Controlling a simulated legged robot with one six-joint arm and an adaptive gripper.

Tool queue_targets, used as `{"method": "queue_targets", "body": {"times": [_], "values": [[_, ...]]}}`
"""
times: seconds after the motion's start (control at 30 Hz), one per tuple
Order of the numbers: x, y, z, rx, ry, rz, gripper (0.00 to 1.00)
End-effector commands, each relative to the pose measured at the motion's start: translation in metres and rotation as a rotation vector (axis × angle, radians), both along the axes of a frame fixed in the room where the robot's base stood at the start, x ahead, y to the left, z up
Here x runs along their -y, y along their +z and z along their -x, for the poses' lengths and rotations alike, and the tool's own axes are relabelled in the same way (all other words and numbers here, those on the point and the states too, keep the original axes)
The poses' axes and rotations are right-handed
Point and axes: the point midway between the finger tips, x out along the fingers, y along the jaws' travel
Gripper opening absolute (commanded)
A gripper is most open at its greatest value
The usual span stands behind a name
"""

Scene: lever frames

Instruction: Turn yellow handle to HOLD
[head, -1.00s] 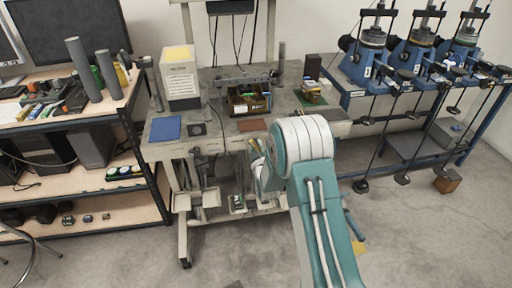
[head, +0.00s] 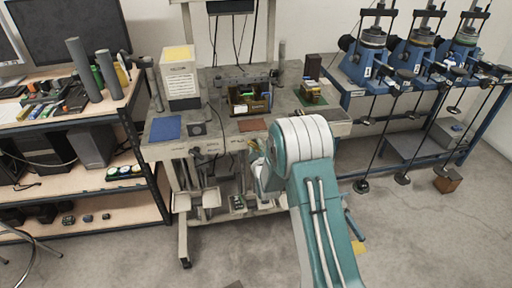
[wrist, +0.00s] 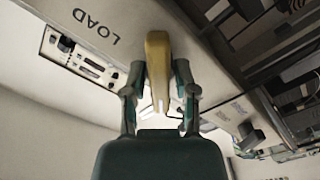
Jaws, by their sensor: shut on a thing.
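In the wrist view the yellow handle (wrist: 158,65) stands between the two dark green fingers of my gripper (wrist: 158,80). The fingers are shut on it, one on each side. The handle's upper end meets a grey panel, where it looks mounted. The word LOAD (wrist: 95,27) is printed on that panel, to the left of the handle. A second small label (wrist: 242,106) lies to the right, too small to read, so I cannot tell whether it says HOLD.
A grey workbench (head: 228,140) with a box of parts (head: 248,100) stands ahead of my arm. Wooden shelves (head: 75,190) stand at left and blue test machines (head: 370,60) at right. The floor (head: 420,240) at front right is clear.

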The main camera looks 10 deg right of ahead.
Motion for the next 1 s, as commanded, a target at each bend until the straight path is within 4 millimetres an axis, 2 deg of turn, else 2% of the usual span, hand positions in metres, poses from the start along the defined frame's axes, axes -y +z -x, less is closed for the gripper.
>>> {"method": "queue_targets", "body": {"times": [0.03, 0.07, 0.5, 0.67, 1.0], "values": [[-0.003, -0.001, 0.0, -0.004, 0.006, 0.002, 0.5], [-0.003, -0.001, 0.0, -0.004, 0.006, 0.002, 0.57], [-0.001, 0.0, 0.006, -0.002, 0.002, 0.0, 0.57], [-0.001, 0.0, 0.03, -0.004, 0.002, 0.0, 0.57], [-0.003, -0.002, 0.095, -0.005, 0.003, 0.001, 0.57]]}}
